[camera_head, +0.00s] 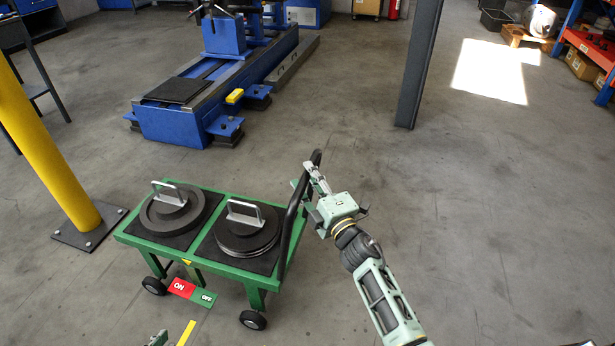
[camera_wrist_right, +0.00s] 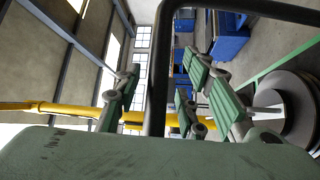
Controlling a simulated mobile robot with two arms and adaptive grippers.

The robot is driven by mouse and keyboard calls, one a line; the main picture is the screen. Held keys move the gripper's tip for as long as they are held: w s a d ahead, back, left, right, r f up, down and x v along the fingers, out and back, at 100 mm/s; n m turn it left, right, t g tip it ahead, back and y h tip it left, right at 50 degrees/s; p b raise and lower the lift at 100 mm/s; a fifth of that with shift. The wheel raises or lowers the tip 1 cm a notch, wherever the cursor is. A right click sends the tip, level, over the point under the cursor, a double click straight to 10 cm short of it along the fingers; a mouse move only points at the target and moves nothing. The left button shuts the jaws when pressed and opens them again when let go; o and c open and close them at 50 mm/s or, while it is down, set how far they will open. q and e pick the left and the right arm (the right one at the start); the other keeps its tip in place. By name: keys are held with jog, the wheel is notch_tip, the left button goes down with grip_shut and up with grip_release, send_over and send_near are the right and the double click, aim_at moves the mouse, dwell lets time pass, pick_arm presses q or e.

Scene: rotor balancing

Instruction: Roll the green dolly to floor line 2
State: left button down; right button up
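The green dolly (camera_head: 196,262) stands on the floor at the lower left of the head view. It carries two dark discs with metal handles, the left disc (camera_head: 172,207) and the right disc (camera_head: 247,229). Its black push handle (camera_head: 291,215) rises on its right side. My right gripper (camera_head: 310,183) is at the top of this handle. In the wrist view its fingers (camera_wrist_right: 160,95) are spread, with the black handle bar (camera_wrist_right: 157,70) between them. No line number is readable.
A yellow floor strip (camera_head: 187,333) and a red-green ON/OFF plate (camera_head: 192,292) are near the dolly's front. A yellow post (camera_head: 45,150) stands left, a blue machine (camera_head: 180,122) behind, and a grey column (camera_head: 418,65) back right. Floor on the right is clear.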

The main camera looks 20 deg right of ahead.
jog(key=shift+w+a+r, duration=0.1)
jog(key=shift+w+a, duration=0.05)
jog(key=shift+w, duration=0.45)
grip_shut()
